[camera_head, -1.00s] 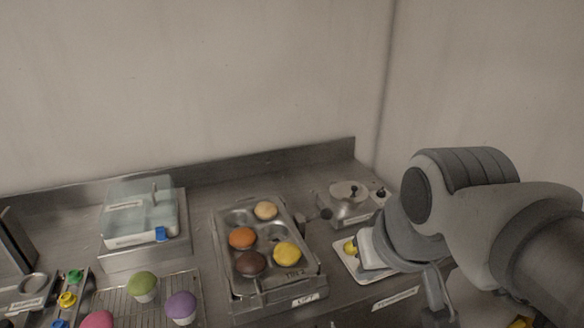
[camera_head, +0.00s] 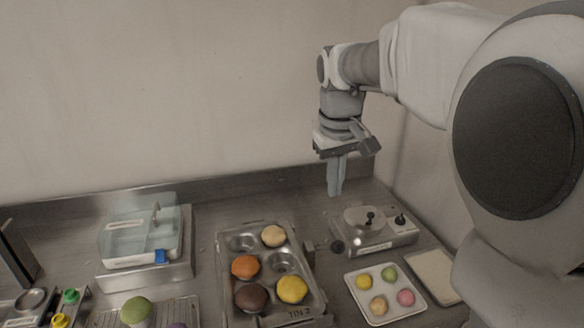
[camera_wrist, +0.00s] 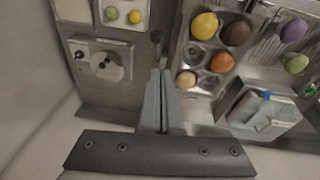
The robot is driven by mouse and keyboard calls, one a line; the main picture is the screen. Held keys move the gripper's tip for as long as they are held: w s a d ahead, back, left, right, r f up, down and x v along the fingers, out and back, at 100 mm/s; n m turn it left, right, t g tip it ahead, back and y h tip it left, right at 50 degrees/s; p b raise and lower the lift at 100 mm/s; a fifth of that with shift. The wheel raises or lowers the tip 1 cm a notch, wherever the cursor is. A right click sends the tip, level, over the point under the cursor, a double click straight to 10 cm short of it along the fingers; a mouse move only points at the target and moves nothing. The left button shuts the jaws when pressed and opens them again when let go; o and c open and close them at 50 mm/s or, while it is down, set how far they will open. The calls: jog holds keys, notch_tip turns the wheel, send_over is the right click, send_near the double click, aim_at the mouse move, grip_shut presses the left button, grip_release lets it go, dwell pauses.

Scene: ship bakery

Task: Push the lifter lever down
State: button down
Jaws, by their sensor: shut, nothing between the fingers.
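The lifter lever (camera_head: 337,246) ends in a dark round knob beside the right edge of the muffin tin (camera_head: 222,262). The tin holds several coloured cakes and has some empty cups.
A metal device with a round top (camera_head: 372,238) stands right of the lever. A white tray (camera_head: 352,290) with small coloured balls lies in front of it. A clear-lidded box (camera_head: 130,245) stands left, near a wire rack (camera_head: 185,303).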

jog(key=w, duration=0.2)
jog(key=w+f, duration=0.1)
jog(key=shift+w+a+n, duration=0.3)
jog(key=shift+w, duration=0.05)
jog(key=f, duration=0.4)
jog(key=d+f, duration=0.1)
jog(key=f, duration=0.3)
jog(key=s+d+f, duration=0.1)
jog(key=f, duration=0.4)
jog(key=shift+b, duration=0.35)
